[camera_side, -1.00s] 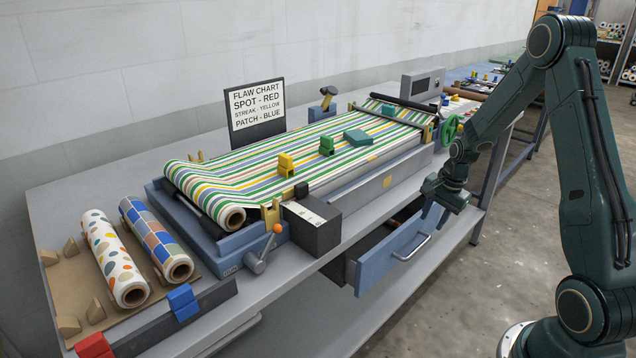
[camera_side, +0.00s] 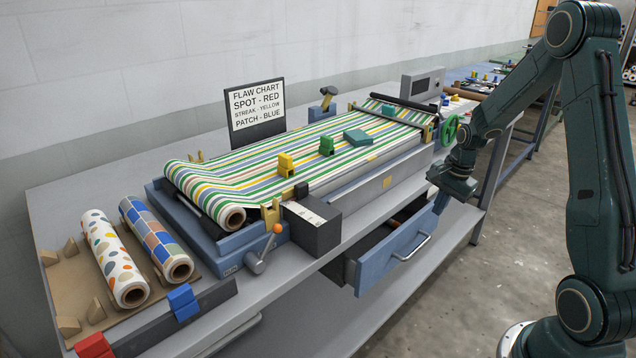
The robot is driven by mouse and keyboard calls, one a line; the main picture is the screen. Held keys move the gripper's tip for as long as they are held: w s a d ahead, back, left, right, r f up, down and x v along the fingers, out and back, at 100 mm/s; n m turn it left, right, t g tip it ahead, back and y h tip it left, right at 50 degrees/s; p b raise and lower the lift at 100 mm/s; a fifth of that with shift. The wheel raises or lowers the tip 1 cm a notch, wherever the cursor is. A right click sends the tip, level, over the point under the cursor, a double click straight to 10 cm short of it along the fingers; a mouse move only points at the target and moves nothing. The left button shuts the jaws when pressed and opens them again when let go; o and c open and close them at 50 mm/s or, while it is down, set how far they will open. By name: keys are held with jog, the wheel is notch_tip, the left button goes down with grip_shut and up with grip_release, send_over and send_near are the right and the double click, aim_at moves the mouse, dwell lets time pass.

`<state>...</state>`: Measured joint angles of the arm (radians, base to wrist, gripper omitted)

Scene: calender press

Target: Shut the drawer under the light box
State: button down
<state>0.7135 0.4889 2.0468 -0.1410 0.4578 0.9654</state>
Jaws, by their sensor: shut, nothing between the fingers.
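The drawer (camera_side: 392,262) has a blue-grey front with a silver bar handle (camera_side: 412,249). It is pulled out under the bench top, below the light box (camera_side: 372,185), and its dark inside shows with a wooden-looking item partly visible. The light box carries a striped cloth web (camera_side: 300,150). My gripper (camera_side: 438,206) is shut and empty. In the picture it sits at the right end of the drawer front, above and right of the handle. I cannot tell whether the fingertips touch the drawer.
A dark box (camera_side: 312,226) stands on the bench edge above the drawer. A green handwheel (camera_side: 450,129) is close to my wrist. A lower shelf (camera_side: 345,320) runs beneath the bench. The floor (camera_side: 465,300) in front of the drawer is clear.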

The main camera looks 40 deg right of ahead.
jog(key=s+d+f+m+t, duration=0.1)
jog(key=d+f+m, duration=0.1)
jog(key=d+m, duration=0.3)
jog(key=s+d+f+m+t, duration=0.1)
jog(key=s+d+f+m, duration=0.1)
jog(key=m, duration=1)
jog(key=d+f, duration=0.1)
jog(key=d, duration=0.1)
jog(key=shift+d+f+m, duration=0.2)
jog(key=shift+d+m, duration=0.1)
jog(key=shift+d, duration=0.1)
jog(key=shift+f, duration=0.15)
jog(key=w+f, duration=0.7)
jog(key=f, duration=0.2)
jog(key=shift+w, duration=0.35)
